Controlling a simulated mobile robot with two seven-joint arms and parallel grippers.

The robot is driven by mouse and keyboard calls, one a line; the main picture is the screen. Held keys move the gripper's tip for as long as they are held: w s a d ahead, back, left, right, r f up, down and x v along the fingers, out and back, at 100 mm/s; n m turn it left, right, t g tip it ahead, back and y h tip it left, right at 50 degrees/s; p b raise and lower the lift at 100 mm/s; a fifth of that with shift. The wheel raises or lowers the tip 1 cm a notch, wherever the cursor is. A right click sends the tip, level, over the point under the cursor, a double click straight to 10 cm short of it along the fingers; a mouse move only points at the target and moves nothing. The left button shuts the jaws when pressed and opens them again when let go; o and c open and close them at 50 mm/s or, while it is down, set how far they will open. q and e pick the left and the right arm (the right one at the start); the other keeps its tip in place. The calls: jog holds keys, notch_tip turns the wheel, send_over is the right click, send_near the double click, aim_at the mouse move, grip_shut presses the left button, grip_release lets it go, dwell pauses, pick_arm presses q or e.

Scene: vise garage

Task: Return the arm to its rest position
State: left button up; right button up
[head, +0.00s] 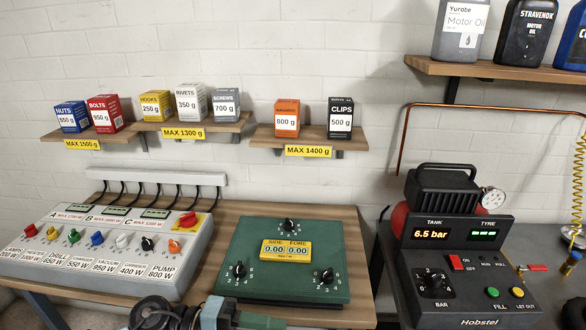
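At the bottom edge, a dark round part and a grey-and-teal part (210,314) poke into the picture, cut off by the frame. I cannot tell whether they belong to my arm or to a tool on the bench. No fingertips are visible, and nothing held can be seen.
A switch panel (95,262) and a green dial box (250,275) cover much of the wooden bench (345,235). A compressor (455,255) stands at right. Wall shelves (310,138) hold boxes; an upper right shelf (500,70) holds oil bottles.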

pick_arm(q)
jog(key=s+a+f+n+t+y, duration=0.2)
jog(key=a+f+n+t+y, duration=0.45)
jog(key=n, duration=0.65)
jog(key=s+a+f+n+t+y, duration=0.1)
jog(key=a+f+n+t+y, duration=0.3)
jog(key=f+n+t, duration=0.8)
jog(key=s+a+f+n+g+y, duration=0.2)
jog(key=s+f+n+g, duration=0.1)
jog(key=s, duration=0.5)
jog(key=s+a+f+n+g+y, duration=0.2)
jog(key=s+a+f+n+g, duration=0.1)
jog(key=s+f, duration=0.4)
jog(key=shift+s+a+n+g+y+p, duration=0.3)
jog(key=shift+s+n+g, duration=0.3)
jog(key=shift+s+g, duration=0.5)
jog(key=shift+w, duration=0.15)
